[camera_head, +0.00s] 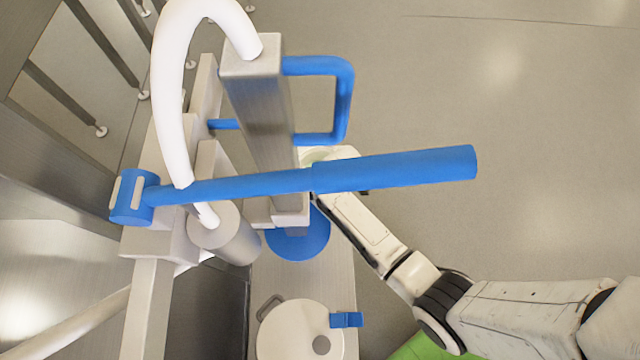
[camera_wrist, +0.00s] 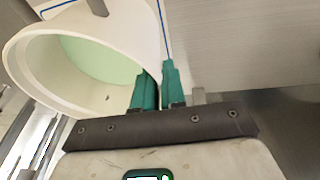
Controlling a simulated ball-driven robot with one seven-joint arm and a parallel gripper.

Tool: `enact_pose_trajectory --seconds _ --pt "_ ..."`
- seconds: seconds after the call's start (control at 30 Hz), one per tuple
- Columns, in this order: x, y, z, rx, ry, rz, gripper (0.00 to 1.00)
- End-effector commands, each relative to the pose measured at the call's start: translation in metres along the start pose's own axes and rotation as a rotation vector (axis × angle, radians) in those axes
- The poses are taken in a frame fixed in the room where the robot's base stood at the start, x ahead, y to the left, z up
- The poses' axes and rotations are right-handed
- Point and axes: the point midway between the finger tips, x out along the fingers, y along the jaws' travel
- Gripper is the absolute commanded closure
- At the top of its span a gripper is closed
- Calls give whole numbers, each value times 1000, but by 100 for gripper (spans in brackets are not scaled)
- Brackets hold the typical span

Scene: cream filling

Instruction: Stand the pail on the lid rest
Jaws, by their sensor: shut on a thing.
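The pail (camera_wrist: 100,65) is white with a pale green inside and is tilted, its mouth toward the left, in the wrist view. My gripper (camera_wrist: 160,80) is shut on the pail's wall at the rim, with green fingers on either side. In the head view the pail and gripper are mostly hidden behind the blue lever, beside the steel column. A blue disc (camera_head: 298,242) lies below the column. A round white lid-like top (camera_head: 290,325) with a grey knob and a blue clip is at the bottom. I cannot tell which thing is the lid rest.
A long blue lever (camera_head: 395,168) crosses over my arm. The steel column (camera_head: 258,110) carries a blue handle (camera_head: 345,100) and a white hose (camera_head: 165,90). The machine frame fills the left. Open floor (camera_head: 520,150) lies on the right.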

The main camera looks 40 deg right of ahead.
Motion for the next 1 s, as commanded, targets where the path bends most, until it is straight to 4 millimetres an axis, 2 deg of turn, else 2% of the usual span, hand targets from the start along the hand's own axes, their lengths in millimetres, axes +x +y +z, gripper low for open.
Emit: enact_pose_trajectory --seconds 0.27,0.3,0.53,0.83,1.0 --pt "1 2 -1 -2 2 5 100" --pt "2 0 0 0 0 0 86" --pt "2 0 0 0 0 0 64" --pt "-2 0 0 0 0 0 64" --pt "-24 0 -1 0 1 1 64"
